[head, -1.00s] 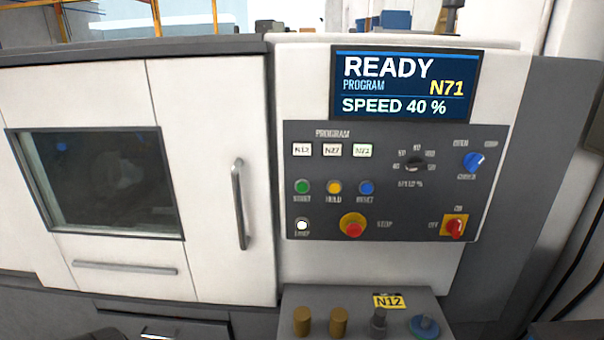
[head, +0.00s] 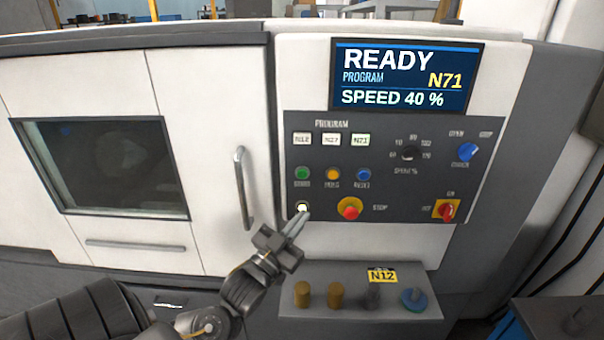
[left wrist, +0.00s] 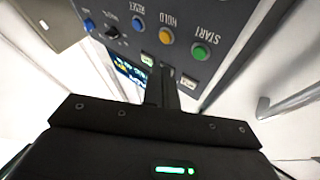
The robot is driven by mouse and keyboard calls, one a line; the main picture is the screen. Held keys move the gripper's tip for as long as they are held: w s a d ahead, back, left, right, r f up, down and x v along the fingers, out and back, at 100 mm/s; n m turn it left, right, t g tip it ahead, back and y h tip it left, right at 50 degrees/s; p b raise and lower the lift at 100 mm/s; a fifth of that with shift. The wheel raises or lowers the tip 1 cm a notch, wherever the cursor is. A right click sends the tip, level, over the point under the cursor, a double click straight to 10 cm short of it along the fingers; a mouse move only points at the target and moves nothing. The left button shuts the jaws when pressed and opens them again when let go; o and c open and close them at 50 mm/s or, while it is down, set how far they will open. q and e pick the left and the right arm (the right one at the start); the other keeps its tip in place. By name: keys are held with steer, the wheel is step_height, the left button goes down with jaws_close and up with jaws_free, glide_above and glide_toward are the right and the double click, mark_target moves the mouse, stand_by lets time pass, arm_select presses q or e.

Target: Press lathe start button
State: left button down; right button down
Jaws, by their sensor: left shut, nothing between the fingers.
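The green START button (head: 302,173) is at the left of the lathe's dark control panel (head: 390,195), with the yellow HOLD button (head: 333,174) and blue RESET button (head: 363,174) to its right. In the left wrist view the START button (left wrist: 201,51) is beyond and right of the fingertips. My left gripper (head: 300,222) is shut and empty, below the START button and just under the lit white lamp button (head: 302,207). It appears apart from the START button. The screen (head: 404,77) reads READY, PROGRAM N71, SPEED 40 %. My right gripper is not in view.
The red stop button (head: 350,208) on its yellow base is right of my left gripper. The door handle (head: 243,188) stands out at left. A grey shelf (head: 350,310) below holds brass cylinders, a grey piece, a blue-green part and an N12 tag (head: 382,276).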

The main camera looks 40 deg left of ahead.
mark_target(302, 174)
arm_select(q)
steer(key=shift+t, duration=0.8)
steer(key=r, duration=0.2)
steer(key=s+r, duration=0.1)
steer(key=r, duration=0.1)
steer(key=shift+a+r, duration=0.1)
steer(key=shift+w+a, duration=0.1)
steer(key=shift+w, duration=0.05)
steer(key=w+a, duration=0.1)
steer(key=w, duration=0.1)
steer(key=w+a+b, duration=0.1)
steer(key=w+a, duration=0.1)
steer(key=w+a+b, duration=0.1)
steer(key=w+a, duration=0.1)
steer(key=shift+w+a, duration=0.1)
steer(key=shift+w, duration=0.3)
steer(key=shift+w, duration=0.1)
stand_by(1.1)
steer(key=shift+w+a, duration=0.25)
